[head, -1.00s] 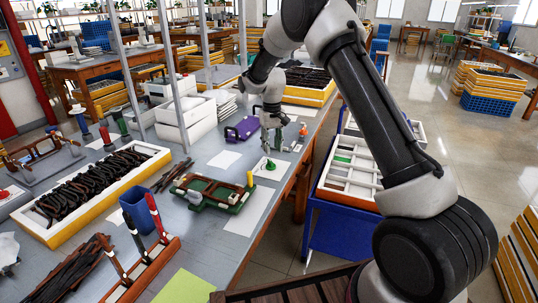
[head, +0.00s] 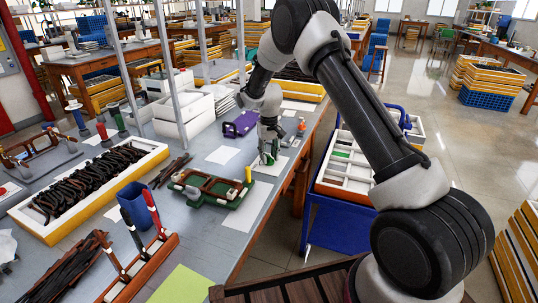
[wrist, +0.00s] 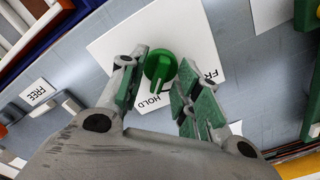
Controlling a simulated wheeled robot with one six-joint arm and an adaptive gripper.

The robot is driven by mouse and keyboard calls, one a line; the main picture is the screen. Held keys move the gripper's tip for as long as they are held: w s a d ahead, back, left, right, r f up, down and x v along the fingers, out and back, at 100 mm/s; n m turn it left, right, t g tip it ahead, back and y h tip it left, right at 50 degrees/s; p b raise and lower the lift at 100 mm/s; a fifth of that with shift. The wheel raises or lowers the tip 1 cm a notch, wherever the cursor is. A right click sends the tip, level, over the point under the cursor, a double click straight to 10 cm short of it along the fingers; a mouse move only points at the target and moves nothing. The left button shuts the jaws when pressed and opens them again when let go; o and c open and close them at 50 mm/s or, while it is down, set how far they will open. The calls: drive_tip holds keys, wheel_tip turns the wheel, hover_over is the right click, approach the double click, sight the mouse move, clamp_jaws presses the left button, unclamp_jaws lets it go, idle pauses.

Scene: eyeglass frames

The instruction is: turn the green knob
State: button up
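The green knob (wrist: 159,67) is on a white card (wrist: 115,50) in the wrist view. Its ridge points roughly towards the word HOLD. Another word beginning FR is partly covered by my right finger. My gripper (wrist: 162,62) is open, with one green-padded finger on each side of the knob. The fingers are close to it; I cannot tell whether either touches. In the head view my gripper (head: 268,153) is low over the card at the bench's right edge, and the knob is mostly hidden between the fingers.
A green fixture with a brown eyeglass frame (head: 208,188) lies nearer on the bench. A purple case (head: 240,124) stands behind my gripper. A separate FREE card (wrist: 38,92) lies left in the wrist view. A blue cart with white trays (head: 345,170) stands right of the bench.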

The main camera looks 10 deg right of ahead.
clamp_jaws()
drive_tip(key=shift+n, duration=0.4)
drive_tip(key=n, duration=0.6)
drive_tip(key=shift+n, duration=0.3)
drive_tip(key=n, duration=1)
drive_tip(key=shift+s, duration=0.1)
drive_tip(key=shift+n, duration=0.4)
